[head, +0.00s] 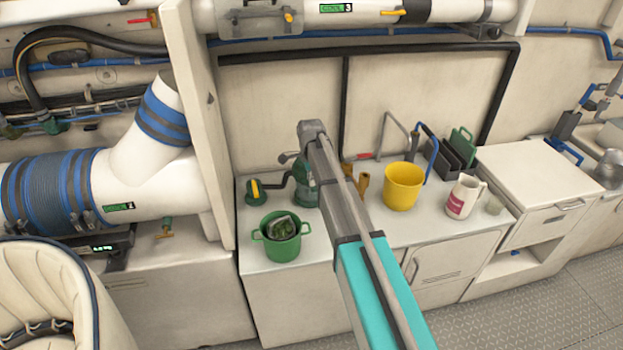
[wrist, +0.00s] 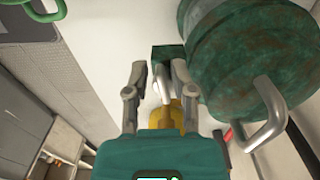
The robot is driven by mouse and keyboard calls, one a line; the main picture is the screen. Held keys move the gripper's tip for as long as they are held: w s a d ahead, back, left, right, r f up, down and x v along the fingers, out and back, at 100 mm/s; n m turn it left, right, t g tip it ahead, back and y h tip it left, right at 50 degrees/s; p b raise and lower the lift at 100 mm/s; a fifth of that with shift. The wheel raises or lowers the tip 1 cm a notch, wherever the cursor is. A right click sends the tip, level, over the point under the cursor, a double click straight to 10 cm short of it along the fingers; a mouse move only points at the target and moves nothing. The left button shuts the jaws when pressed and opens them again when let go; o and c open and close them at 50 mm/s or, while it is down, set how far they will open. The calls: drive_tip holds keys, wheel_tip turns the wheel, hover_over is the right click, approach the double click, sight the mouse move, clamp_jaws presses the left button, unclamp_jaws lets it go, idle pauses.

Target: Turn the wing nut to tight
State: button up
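In the wrist view my gripper (wrist: 158,75) has its two grey fingers apart. A pale metal piece (wrist: 162,88) and a dark green block (wrist: 168,56) show between and just beyond the fingertips; I cannot tell whether the fingers touch them. A yellow part (wrist: 163,116) lies lower between the fingers, partly hidden by my gripper's teal body. A large worn green round body (wrist: 258,55) with a bent metal handle (wrist: 262,118) is close on the right. In the head view a green device (head: 305,190) stands partly behind my arm. I cannot identify the wing nut for certain.
A green pot (head: 277,248) stands at the worktop's front left. A green fitting with a yellow handle (head: 255,188) is behind it. A white upright panel (head: 203,120) borders the left.

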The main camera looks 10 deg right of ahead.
drive_tip(key=o, duration=0.4)
drive_tip(key=shift+w+d+r+p, duration=0.1)
drive_tip(key=shift+w+r+p, duration=0.2)
drive_tip(key=shift+r+p, duration=0.1)
drive_tip(key=shift+w+r+p, duration=0.1)
drive_tip(key=shift+r+p, duration=0.85)
drive_tip(key=shift+p, duration=0.1)
wheel_tip(320, 180, up, 2)
drive_tip(key=shift+r+p, duration=0.25)
drive_tip(key=shift+p, duration=0.9)
drive_tip(key=shift+s+n, duration=0.4)
drive_tip(key=shift+n, duration=0.1)
drive_tip(key=s+d+r+n+t+p, duration=0.1)
drive_tip(key=r+n+p, duration=0.1)
drive_tip(key=n, duration=0.4)
drive_tip(key=s+r+n+t+p, duration=0.2)
drive_tip(key=r+n, duration=0.1)
drive_tip(key=n, duration=0.3)
drive_tip(key=s+d+r+n+t+y+p, duration=0.1)
drive_tip(key=r+n+p, duration=0.1)
drive_tip(key=n, duration=0.4)
drive_tip(key=shift+s+d+r+n, duration=0.15)
drive_tip(key=shift+s+d+n, duration=0.15)
drive_tip(key=shift+s+n, duration=0.1)
drive_tip(key=shift+w+f, duration=0.1)
drive_tip(key=shift+f, duration=0.1)
drive_tip(key=b+x, duration=1.3)
drive_tip(key=shift+w+a+f, duration=0.1)
drive_tip(key=shift+w, duration=0.2)
